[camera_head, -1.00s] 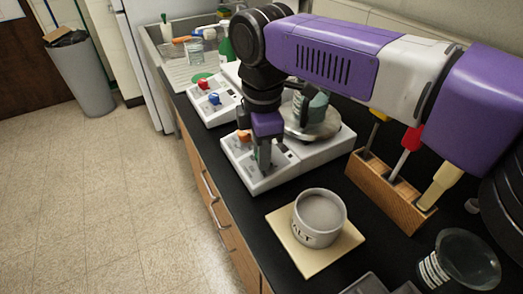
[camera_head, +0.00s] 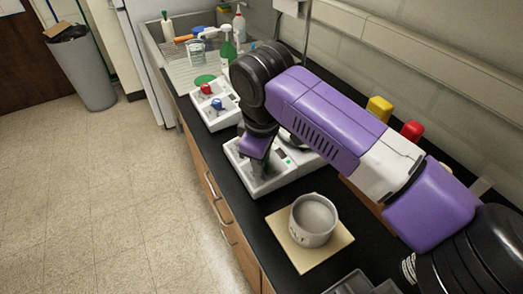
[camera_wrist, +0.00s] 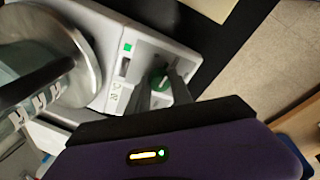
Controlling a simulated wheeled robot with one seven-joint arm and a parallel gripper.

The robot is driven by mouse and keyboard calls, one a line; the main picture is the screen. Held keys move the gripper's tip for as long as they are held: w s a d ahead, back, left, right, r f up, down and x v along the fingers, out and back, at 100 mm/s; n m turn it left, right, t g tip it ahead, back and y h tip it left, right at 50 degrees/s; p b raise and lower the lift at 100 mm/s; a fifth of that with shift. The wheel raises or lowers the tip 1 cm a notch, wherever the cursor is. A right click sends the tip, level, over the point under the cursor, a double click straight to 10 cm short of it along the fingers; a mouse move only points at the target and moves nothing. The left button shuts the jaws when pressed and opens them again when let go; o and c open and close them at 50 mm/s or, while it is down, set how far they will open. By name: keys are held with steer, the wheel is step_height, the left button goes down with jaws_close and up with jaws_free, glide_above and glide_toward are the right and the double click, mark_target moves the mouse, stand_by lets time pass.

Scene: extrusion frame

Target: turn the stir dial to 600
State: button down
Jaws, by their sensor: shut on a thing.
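The near white hot-plate stirrer (camera_head: 290,176) sits on the black counter. My gripper (camera_head: 263,170) reaches down to its control panel. In the wrist view my gripper (camera_wrist: 160,92) is shut on a green dial (camera_wrist: 160,82), with one finger on each side. The fingers cover part of the dial, and I cannot read its pointer or scale. A lit green square (camera_wrist: 127,47) and a small dark display (camera_wrist: 124,68) lie beside it on the panel; the reading is too small to tell. The round metal plate (camera_wrist: 88,75) carries a glass vessel (camera_wrist: 35,85), seen in the wrist view.
A second stirrer (camera_head: 212,120) with a red and a blue dial stands further back, near the sink. A white tub (camera_head: 313,222) stands on a beige board (camera_head: 330,245) in front. Yellow and red handles (camera_head: 411,130) rise behind my arm.

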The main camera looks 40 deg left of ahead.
steer(key=m+p, duration=0.1)
steer(key=m, duration=0.1)
steer(key=m+p, duration=0.2)
steer(key=shift+s+r+m+t, duration=0.1)
steer(key=shift+s+m+t, duration=0.05)
steer(key=shift+m+t, duration=0.15)
steer(key=m+p, duration=0.3)
steer(key=shift+m+t, duration=0.3)
steer(key=shift+t, duration=0.1)
steer(key=m+p, duration=0.2)
steer(key=m, duration=0.2)
steer(key=shift+t+h+p, duration=0.35)
steer(key=shift+t+h, duration=0.05)
steer(key=shift+m+h+p, duration=0.3)
steer(key=shift+m+p, duration=0.3)
steer(key=shift+m, duration=1.2)
steer(key=shift+f+m, duration=0.2)
steer(key=shift+m, duration=0.1)
steer(key=c, duration=1.1)
jaws_free()
steer(key=shift+c, duration=0.2)
steer(key=shift+r, duration=0.15)
